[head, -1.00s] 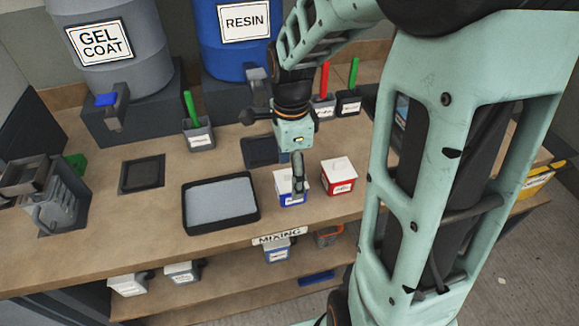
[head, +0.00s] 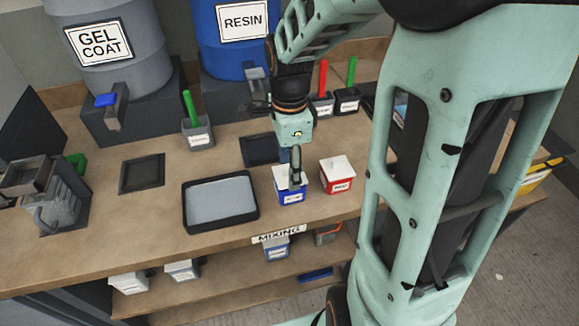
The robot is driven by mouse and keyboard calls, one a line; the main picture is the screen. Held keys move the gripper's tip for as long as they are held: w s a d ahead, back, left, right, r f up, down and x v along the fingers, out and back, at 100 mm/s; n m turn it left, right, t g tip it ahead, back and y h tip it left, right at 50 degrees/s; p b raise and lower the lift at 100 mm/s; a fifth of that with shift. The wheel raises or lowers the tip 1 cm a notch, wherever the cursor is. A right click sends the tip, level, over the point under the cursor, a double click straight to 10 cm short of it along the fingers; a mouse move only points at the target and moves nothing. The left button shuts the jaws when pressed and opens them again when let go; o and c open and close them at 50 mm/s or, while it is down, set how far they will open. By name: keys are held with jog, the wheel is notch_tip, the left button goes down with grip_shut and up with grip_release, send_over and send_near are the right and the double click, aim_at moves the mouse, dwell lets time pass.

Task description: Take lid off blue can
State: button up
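The blue can (head: 291,197), a square can with a white label, stands on the bench right of the tray. Its white lid (head: 284,175) is on top, partly hidden by my gripper. My gripper (head: 296,181) points straight down over the lid, with its fingertips at about the lid's middle. The fingers show edge-on, so I cannot tell whether they are apart or closed, or whether they touch the lid's knob.
A red can (head: 337,175) with a white lid stands close to the right of the blue can. A black tray (head: 188,205) with grey contents lies to the left. Cups with green and red handles stand behind. The bench's front edge with the MIXING sign (head: 278,235) is just in front.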

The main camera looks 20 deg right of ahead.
jog(key=shift+r+p, duration=1.25)
jog(key=shift+r, duration=0.6)
jog(key=shift+a, duration=0.1)
